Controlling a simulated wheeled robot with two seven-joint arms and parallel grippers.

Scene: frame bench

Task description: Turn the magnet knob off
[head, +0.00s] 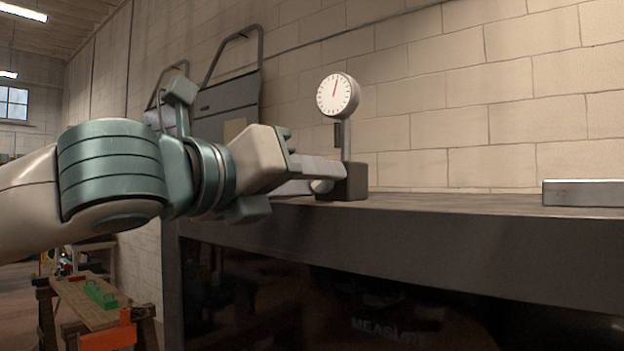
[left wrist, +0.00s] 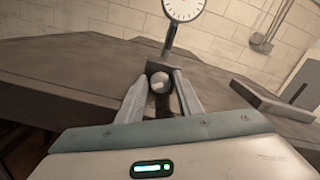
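The magnet knob (head: 321,186) is a small pale round knob on the front of a dark magnetic base (head: 346,183) at the bench's edge. It also shows in the left wrist view (left wrist: 160,83), with a mark on its face that is too small to read. My left gripper (head: 328,175) is at the knob, one finger on each side of it. In the left wrist view the fingers are apart, with a narrow gap beside the knob, so I see no grip. In the head view the near finger partly covers the knob and base. My right gripper is not in view.
A post on the base carries a white dial gauge (head: 338,95) with a red needle, above my fingers. A metal bar (head: 584,193) lies on the bench (head: 470,207) at the right. The bench top between them is clear. A block wall stands behind.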

